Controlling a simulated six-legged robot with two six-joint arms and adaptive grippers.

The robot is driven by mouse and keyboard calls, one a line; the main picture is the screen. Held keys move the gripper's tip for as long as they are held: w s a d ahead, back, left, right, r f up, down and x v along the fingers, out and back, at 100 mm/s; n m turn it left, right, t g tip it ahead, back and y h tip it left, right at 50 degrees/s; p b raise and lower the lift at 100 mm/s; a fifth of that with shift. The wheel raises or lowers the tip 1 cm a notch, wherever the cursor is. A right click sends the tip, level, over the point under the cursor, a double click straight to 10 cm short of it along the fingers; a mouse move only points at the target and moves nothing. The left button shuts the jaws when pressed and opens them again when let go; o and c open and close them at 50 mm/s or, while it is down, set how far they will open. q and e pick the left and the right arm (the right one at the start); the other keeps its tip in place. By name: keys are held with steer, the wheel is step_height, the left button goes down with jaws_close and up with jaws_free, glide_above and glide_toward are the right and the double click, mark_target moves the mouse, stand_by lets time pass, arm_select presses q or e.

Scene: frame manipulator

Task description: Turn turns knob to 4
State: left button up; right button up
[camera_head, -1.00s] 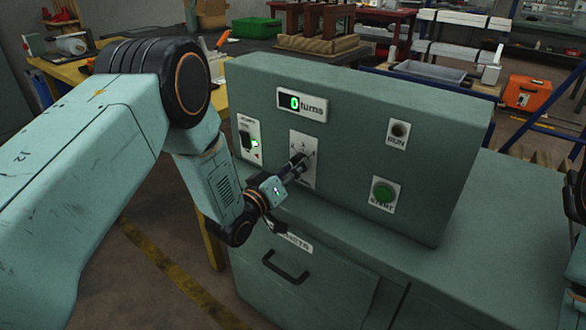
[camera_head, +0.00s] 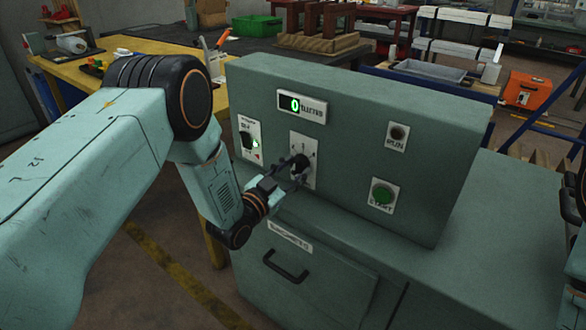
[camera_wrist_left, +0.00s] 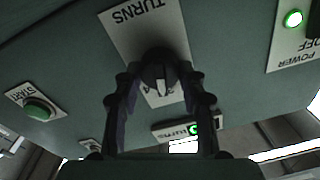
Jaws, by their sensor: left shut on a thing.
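The turns knob (camera_head: 300,163) is a dark round knob on a white plate on the green control panel (camera_head: 350,120). My left gripper (camera_head: 292,171) reaches it from the lower left and covers part of it. In the left wrist view, the two fingers of my left gripper (camera_wrist_left: 160,83) are shut on the turns knob (camera_wrist_left: 155,68), one on each side. The knob's white pointer (camera_wrist_left: 160,88) points down in that upside-down view, toward the plate's numbers. The exact number is hard to read. The turns display (camera_head: 301,106) shows a green 0.
The power switch (camera_head: 250,140) is left of the knob. The run lamp (camera_head: 397,136) and green start button (camera_head: 383,195) are to its right. A drawer handle (camera_head: 285,268) is below. A yellow table (camera_head: 140,50) stands behind at the left.

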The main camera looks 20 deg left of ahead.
arm_select(q)
steer(key=m+p, duration=0.1)
steer(key=m, duration=0.5)
steer(key=shift+m+h, duration=0.3)
steer(key=shift+m, duration=0.1)
steer(key=shift+f, duration=0.1)
stand_by(0.3)
steer(key=o, duration=1.2)
steer(key=shift+c, duration=0.2)
steer(key=v, duration=1.2)
